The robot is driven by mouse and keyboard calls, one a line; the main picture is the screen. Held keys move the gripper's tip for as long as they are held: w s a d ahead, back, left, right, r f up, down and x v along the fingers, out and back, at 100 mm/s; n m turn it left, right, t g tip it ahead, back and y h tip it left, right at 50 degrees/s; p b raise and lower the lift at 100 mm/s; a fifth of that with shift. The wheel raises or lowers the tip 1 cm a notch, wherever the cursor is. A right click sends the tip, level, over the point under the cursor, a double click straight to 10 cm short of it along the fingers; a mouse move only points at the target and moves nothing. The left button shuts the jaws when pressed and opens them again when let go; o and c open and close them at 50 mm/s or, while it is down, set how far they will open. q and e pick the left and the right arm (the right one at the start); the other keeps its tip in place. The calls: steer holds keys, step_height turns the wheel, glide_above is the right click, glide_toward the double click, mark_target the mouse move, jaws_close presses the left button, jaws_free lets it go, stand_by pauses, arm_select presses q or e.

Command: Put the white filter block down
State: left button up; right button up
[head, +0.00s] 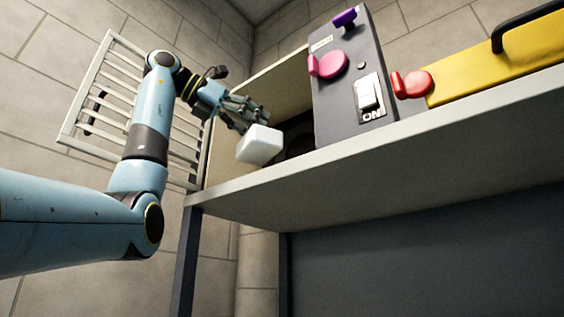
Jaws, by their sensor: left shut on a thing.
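The white filter block (260,145) is a rounded white box in the middle left of the head view. My left gripper (247,118) is shut on it from above and behind. The block is at the left end of the pale shelf (330,160), near its front edge. I cannot tell from this low angle whether its underside touches the shelf. My right gripper is not in view.
A grey panel (338,95) with a pink knob, a purple knob and an ON switch stands right of the block. A yellow box (500,62) with a black handle is farther right. A dark round shape (297,140) is behind the block. A slatted rack (90,85) hangs at left.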

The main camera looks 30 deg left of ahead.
arm_select(q)
steer(key=w+f+p, duration=0.1)
steer(key=w, duration=0.2)
steer(key=w+f+p, duration=0.1)
steer(key=w, duration=0.3)
steer(key=w+f+p, duration=0.1)
steer(key=w+p, duration=0.1)
steer(key=w, duration=0.2)
steer(key=shift+d+f, duration=0.25)
steer(key=shift+f, duration=0.05)
steer(key=shift+s, duration=0.2)
steer(key=shift+d, duration=0.1)
steer(key=o, duration=0.8)
steer(key=shift+f, duration=0.1)
steer(key=o, duration=0.3)
steer(key=shift+o, duration=0.2)
